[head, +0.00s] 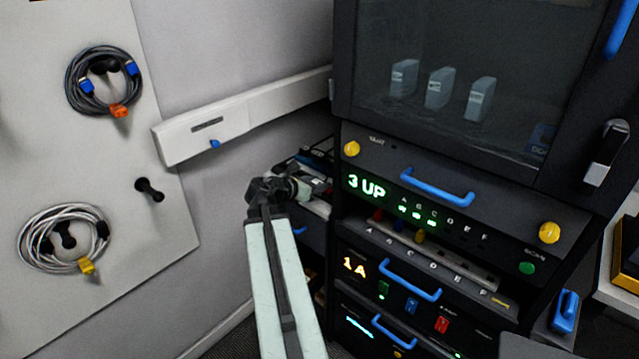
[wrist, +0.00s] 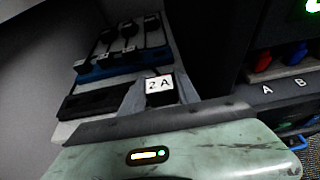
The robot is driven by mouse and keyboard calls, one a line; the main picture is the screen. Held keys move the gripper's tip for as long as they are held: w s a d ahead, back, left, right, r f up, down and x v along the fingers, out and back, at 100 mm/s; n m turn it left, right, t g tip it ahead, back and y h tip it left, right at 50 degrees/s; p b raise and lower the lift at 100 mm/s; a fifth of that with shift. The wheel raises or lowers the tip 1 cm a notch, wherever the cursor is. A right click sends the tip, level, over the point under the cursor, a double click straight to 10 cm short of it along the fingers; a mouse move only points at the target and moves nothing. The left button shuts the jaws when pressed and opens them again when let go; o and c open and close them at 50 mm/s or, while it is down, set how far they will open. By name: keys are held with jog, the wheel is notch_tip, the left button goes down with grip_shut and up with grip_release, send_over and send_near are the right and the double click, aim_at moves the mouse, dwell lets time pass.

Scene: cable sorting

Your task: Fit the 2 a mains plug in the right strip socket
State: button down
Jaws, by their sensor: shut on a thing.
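The mains plug (wrist: 160,86) is dark with a white label reading 2 A, in the middle of the wrist view. My gripper (head: 297,189) is at the left side of the rack in the head view and is shut on this plug. Its pale green body fills the bottom of the wrist view. A pale strip (head: 318,207) lies under and beside the gripper, partly hidden by it. The sockets and the plug's pins are hidden, so I cannot tell whether the plug is seated.
Several black plugs stand on a blue-edged strip (wrist: 92,72) beyond the held plug. The dark rack (head: 430,165) stands close on the right, with blue handles and lettered sockets. Coiled cables (head: 68,80) hang on the board at left. A white wall trunking (head: 240,115) runs behind.

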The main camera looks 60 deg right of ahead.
jog(key=shift+r+p, duration=1.3)
jog(key=shift+r, duration=0.2)
jog(key=shift+w+d, duration=0.2)
jog(key=shift+d, duration=0.05)
jog(key=w+d+r, duration=0.1)
jog(key=w+d, duration=0.4)
jog(key=d, duration=0.3)
jog(key=f+b, duration=0.2)
jog(key=f, duration=0.1)
jog(key=f+b, duration=0.1)
jog(key=shift+s+a+f, duration=0.1)
jog(key=shift+a+f, duration=0.1)
jog(key=shift+a, duration=0.2)
jog(key=shift+f+b, duration=1.45)
jog(key=shift+b, duration=0.25)
dwell(1.3)
